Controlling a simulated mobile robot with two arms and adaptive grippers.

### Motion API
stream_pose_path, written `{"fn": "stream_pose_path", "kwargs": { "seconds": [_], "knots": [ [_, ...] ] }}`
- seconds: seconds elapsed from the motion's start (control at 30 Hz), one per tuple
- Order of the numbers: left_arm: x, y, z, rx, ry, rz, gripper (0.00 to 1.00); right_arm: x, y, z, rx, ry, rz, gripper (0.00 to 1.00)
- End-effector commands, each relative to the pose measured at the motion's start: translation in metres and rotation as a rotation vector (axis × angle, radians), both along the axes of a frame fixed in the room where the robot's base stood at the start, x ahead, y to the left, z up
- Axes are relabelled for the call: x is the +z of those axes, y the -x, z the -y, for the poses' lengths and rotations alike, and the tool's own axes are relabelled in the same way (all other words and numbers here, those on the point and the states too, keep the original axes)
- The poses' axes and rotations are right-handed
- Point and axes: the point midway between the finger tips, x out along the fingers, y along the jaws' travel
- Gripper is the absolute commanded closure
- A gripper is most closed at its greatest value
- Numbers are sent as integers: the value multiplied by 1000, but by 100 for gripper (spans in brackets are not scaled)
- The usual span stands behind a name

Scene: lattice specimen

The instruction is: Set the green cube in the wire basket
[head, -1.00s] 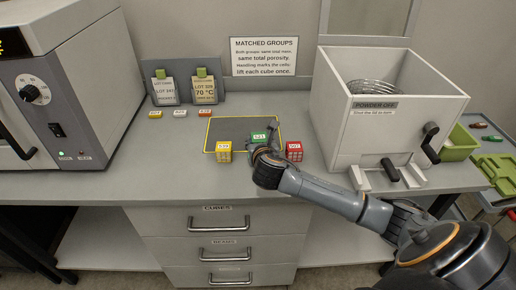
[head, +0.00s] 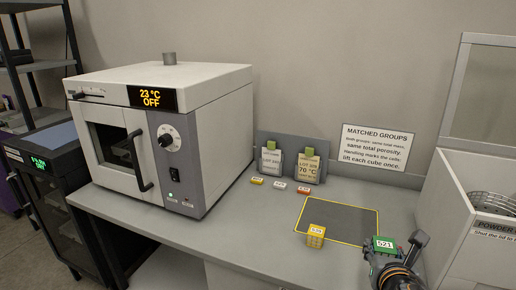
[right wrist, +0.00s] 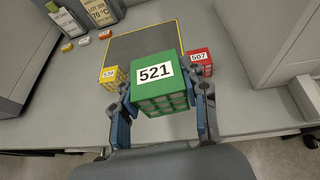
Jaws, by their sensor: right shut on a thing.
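The green cube (head: 384,243), labelled 521, is a lattice block with a solid top. My right gripper (head: 391,254) is shut on it, near the right front corner of the grey mat. In the right wrist view the green cube (right wrist: 158,80) sits between the two fingers (right wrist: 160,104), top face towards the camera; its height above the bench is hard to tell. The wire basket (head: 494,203) shows only as a curved wire rim inside the white box at the right edge; the rest is hidden. My left gripper is not in view.
A yellow cube (head: 316,235) stands at the front edge of the yellow-bordered mat (head: 340,216); a red cube (right wrist: 200,61) stands at its right in the wrist view. The white powder-off box (head: 462,222) has high walls. An oven (head: 165,135) fills the bench's left.

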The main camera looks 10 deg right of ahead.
Motion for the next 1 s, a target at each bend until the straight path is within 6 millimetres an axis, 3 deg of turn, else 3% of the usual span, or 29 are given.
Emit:
{"fn": "stream_pose_path", "kwargs": {
  "seconds": [0.17,0.4,0.5,0.67,1.0],
  "knots": [
    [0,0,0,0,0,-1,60,-11,-1,-46,129,-7,-9,86],
    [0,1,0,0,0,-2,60,-21,7,-133,377,-5,-5,86],
    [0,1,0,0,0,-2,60,-21,12,-155,440,-2,0,86],
    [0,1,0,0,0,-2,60,-22,15,-167,474,-2,4,86],
    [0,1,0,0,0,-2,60,-23,15,-165,469,-4,3,86]
  ]
}}
